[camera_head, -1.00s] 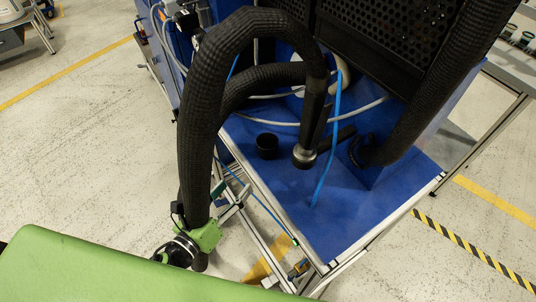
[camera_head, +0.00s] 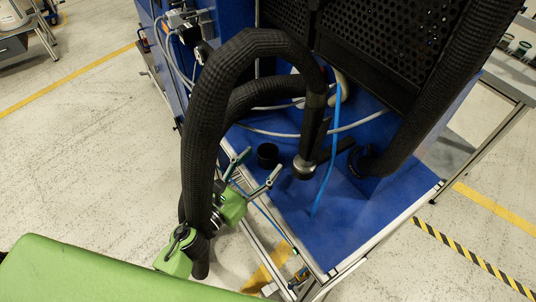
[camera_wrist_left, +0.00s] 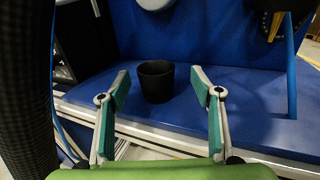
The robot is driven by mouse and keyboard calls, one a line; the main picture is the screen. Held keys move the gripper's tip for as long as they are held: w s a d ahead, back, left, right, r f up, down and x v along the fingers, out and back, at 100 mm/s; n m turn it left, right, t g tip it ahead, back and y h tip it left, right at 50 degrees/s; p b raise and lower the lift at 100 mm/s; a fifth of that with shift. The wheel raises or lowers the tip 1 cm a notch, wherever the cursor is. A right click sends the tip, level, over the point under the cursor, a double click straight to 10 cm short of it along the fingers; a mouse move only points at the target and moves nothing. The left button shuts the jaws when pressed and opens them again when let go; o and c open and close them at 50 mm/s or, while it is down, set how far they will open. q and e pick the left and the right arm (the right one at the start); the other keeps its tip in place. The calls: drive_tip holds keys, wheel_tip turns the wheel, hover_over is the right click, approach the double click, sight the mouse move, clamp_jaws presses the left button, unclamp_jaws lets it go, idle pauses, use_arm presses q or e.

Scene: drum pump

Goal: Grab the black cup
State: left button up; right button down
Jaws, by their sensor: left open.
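The black cup (camera_head: 268,155) stands upright on the blue platform (camera_head: 330,225), near its left edge. In the left wrist view the cup (camera_wrist_left: 156,82) is ahead of my left gripper (camera_wrist_left: 160,90), centred between its two spread fingers and a little beyond their tips. In the head view my left gripper (camera_head: 258,166) is open and empty at the left edge of the platform, just short of the cup. A black hose partly covers my left arm. My right gripper is not in view.
Thick black hoses (camera_head: 195,140) arch over the left side of the platform, close to my left arm. A hose end (camera_head: 304,167) and a blue tube (camera_head: 332,150) stand right of the cup. A perforated black panel (camera_head: 385,40) rises behind. The platform's front is clear.

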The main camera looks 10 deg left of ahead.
sight(261, 159)
use_arm(q)
drive_tip(key=x, duration=0.2)
drive_tip(key=p+x, duration=0.1)
drive_tip(key=x, duration=0.1)
drive_tip(key=shift+w+a, duration=0.15)
drive_tip(key=shift+a, duration=0.2)
drive_tip(key=shift+w+d+f, duration=0.1)
drive_tip(key=shift+w+d, duration=0.15)
drive_tip(key=shift+w, duration=0.15)
drive_tip(key=c, duration=1)
